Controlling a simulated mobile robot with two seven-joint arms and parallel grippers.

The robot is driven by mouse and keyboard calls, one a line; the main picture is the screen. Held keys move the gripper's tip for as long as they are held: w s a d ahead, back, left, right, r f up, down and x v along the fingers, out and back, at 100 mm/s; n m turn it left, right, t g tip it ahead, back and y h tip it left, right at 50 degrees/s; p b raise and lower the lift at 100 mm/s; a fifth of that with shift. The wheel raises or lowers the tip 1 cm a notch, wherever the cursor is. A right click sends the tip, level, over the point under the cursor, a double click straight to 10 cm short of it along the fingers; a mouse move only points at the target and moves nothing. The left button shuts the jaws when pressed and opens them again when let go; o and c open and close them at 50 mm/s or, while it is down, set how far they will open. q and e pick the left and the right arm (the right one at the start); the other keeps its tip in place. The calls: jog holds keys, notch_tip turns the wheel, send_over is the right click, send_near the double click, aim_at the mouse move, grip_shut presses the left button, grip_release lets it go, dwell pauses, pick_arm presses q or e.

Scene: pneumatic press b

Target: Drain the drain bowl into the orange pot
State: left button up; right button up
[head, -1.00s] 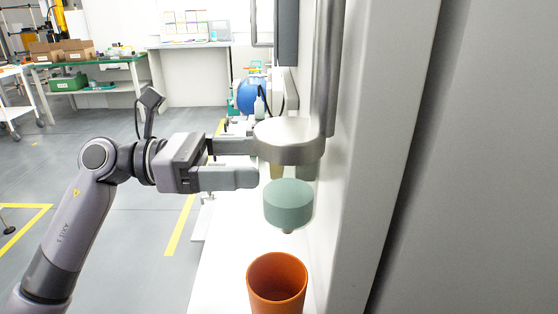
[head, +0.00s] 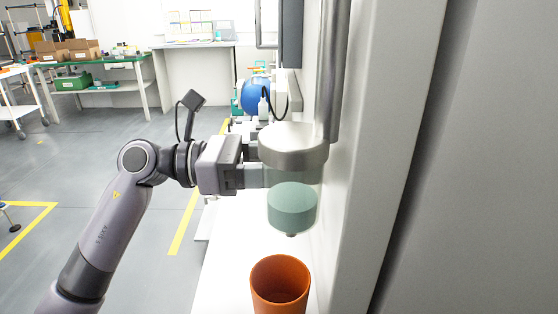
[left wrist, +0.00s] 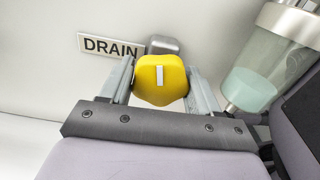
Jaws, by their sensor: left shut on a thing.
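The drain bowl (head: 292,205) hangs under a metal cap on the wall, with teal liquid inside and a small outlet at its bottom. In the left wrist view the clear bowl (left wrist: 262,68) is at the right, with teal liquid in its lower part. The orange pot (head: 280,285) stands upright below the outlet; its inside bottom is hidden. My left gripper (head: 256,175) reaches in beside the bowl, its fingertips hidden there. In the left wrist view my left gripper (left wrist: 160,78) is shut on a yellow knob (left wrist: 161,82) beside the DRAIN label (left wrist: 110,46).
A white surface (head: 225,270) lies under the pot. A grey wall panel (head: 375,150) closes off the right side. A blue round object (head: 254,95) and other items stand farther back. Open floor (head: 130,150) lies to the left.

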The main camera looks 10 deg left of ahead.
pick_arm(q)
jog(key=shift+r+n+p, duration=0.15)
jog(key=shift+n+p, duration=0.55)
jog(key=shift+n, duration=0.1)
jog(key=shift+n+p, duration=0.3)
jog(key=shift+n, duration=0.2)
jog(key=shift+f, duration=0.2)
jog(key=o, duration=1)
jog(key=shift+o, duration=0.2)
jog(key=s+a+b, duration=0.1)
jog(key=a, duration=0.6)
jog(key=shift+s, duration=0.25)
